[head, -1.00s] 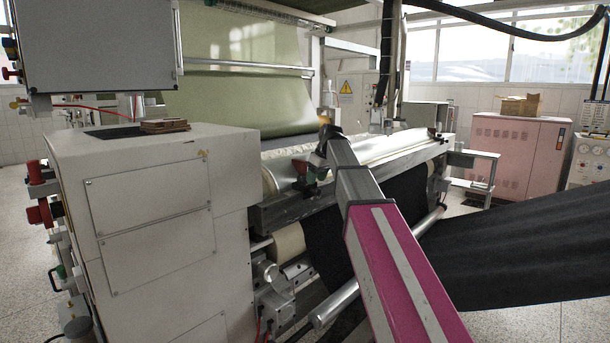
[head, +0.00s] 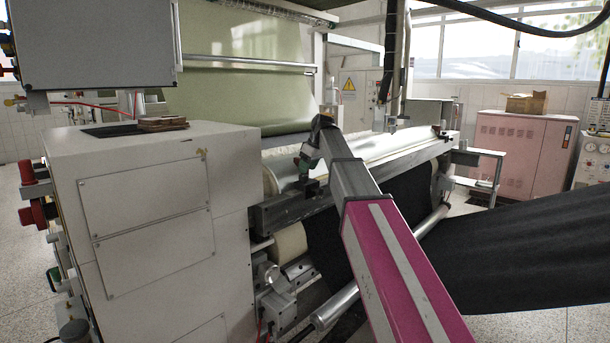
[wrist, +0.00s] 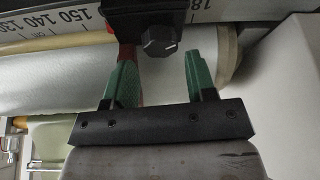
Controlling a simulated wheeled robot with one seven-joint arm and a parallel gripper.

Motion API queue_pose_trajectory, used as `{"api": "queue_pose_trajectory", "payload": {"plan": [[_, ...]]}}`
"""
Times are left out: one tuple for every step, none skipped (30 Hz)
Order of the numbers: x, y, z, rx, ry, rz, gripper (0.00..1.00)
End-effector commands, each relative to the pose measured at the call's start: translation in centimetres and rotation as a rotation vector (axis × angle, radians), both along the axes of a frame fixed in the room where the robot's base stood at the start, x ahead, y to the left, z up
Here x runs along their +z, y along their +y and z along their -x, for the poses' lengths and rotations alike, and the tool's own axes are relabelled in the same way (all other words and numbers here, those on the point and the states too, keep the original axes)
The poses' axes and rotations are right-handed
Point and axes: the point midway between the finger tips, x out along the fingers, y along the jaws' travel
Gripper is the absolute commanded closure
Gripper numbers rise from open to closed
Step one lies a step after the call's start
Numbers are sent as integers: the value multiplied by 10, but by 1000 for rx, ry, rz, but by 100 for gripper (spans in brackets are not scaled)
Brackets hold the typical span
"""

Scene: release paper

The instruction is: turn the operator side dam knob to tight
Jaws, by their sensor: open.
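The knob (wrist: 161,42) is black and faceted, with a small pale mark on its face, in the upper middle of the wrist view. The knob lies between the fingertips in the picture; I see no contact, and cannot tell the depth. In the head view my gripper (head: 308,158) is small, over the near end of the machine's roller, and the knob cannot be made out there.
A pale machine cabinet (head: 150,235) stands close on the left. A metal beam (head: 290,212) runs below the roller. A black sheet (head: 530,250) stretches out at the right.

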Motion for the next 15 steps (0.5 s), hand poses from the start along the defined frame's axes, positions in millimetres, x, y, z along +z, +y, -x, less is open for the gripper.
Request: {"api": "queue_pose_trajectory", "payload": {"plan": [[-8,3,-2,0,1,0,49],[-12,4,-2,0,1,0,49],[-16,6,-4,0,1,0,49],[-19,7,-4,0,1,0,49],[-22,8,-5,0,1,0,49],[-25,9,-6,0,1,-1,49],[-27,9,-7,0,0,0,49],[-29,10,-7,0,0,0,49],[-31,11,-7,0,0,0,49],[-31,11,-8,0,0,0,49],[-32,11,-8,0,0,0,49],[-33,11,-8,0,0,0,49],[-33,11,-8,0,0,0,49],[-33,11,-8,0,0,0,49],[-33,11,-8,0,0,0,49]]}}
